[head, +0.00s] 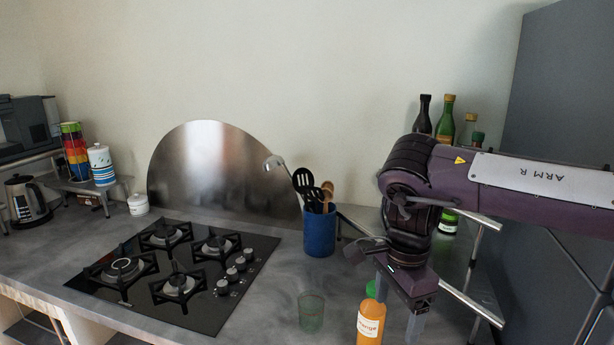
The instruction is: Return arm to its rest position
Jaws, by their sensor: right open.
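My right arm (535,181) comes in from the right, labelled "ARM R", and bends down at the wrist. My right gripper (396,300) points down over the front right of the counter, open. My left gripper is not in the picture.
A greenish glass (311,312) stands left of the bottle. A blue utensil pot (319,232) is behind it. A black gas hob (180,270) fills the counter's middle. Dark and green bottles (444,118) stand behind my arm on a shelf. A grey tall panel (560,90) bounds the right.

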